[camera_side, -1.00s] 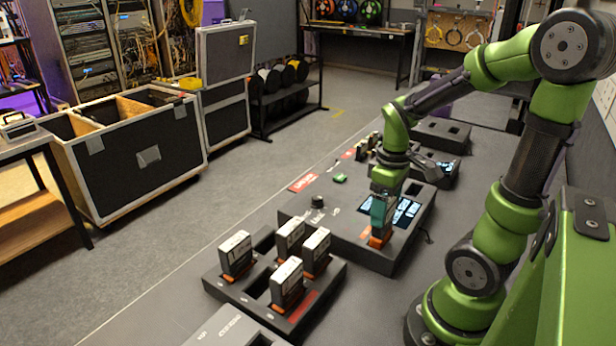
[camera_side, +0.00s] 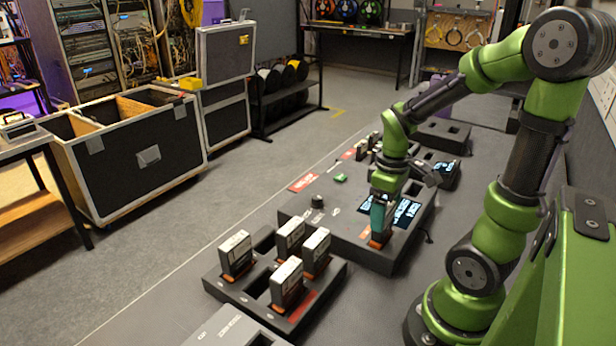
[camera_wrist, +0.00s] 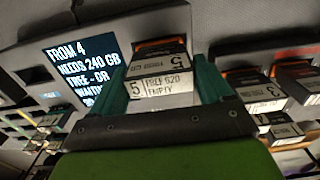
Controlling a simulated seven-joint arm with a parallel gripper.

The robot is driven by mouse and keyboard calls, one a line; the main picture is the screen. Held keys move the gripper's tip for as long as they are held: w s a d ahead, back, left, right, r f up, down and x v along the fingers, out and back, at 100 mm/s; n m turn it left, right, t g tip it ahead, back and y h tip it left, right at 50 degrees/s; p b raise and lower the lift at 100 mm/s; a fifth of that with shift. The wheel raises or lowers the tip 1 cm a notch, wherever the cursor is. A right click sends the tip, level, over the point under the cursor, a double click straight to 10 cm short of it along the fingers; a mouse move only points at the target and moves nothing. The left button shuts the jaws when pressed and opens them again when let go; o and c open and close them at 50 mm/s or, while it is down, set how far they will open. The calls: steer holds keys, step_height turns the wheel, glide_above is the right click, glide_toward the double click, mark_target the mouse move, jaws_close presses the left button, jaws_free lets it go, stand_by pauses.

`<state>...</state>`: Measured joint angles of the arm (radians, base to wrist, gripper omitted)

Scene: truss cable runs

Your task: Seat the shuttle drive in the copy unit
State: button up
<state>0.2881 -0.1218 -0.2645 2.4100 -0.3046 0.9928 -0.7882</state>
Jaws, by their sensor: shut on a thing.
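My gripper (camera_side: 381,226) is shut on the shuttle drive (camera_side: 375,243), an upright drive with an orange lower part, at the near right part of the copy unit (camera_side: 318,228). In the wrist view the drive (camera_wrist: 160,80) sits between my two teal fingers (camera_wrist: 160,92); its label shows a 5, FREE 920 and EMPTY. The copy unit is a dark grey box with lit screens (camera_side: 406,212) beside my gripper. The wrist view shows a screen (camera_wrist: 80,70) reading FROM 4, NEEDS 240 GB FREE. I cannot tell how deep the drive sits, as the fingers hide its slot.
A dark tray (camera_side: 232,287) in front holds several upright white-topped drives (camera_side: 236,250) and an open slot. More cartridges stand behind the copy unit. A small green item (camera_side: 340,178) and a black knob (camera_side: 317,202) lie left of my gripper.

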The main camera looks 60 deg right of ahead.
steer(key=shift+f, duration=0.1)
stand_by(0.3)
steer(key=o, duration=1.6)
steer(key=shift+r, duration=3.75)
steer(key=shift+w+a+f+m, duration=0.1)
steer(key=shift+w+m, duration=0.2)
steer(key=shift+m, duration=0.3)
steer(key=w+a+r+m+t, duration=0.1)
steer(key=a+r+t, duration=0.1)
steer(key=a, duration=0.3)
steer(key=a+r+m+t+y, duration=0.1)
steer(key=a+r+t, duration=0.1)
steer(key=a, duration=0.3)
steer(key=w+a+r+t+y, duration=0.1)
steer(key=a+r+t, duration=0.1)
steer(key=a, duration=0.4)
steer(key=shift+w+m+t, duration=0.3)
steer(key=shift+m+t, duration=0.1)
steer(key=shift+t, duration=0.2)
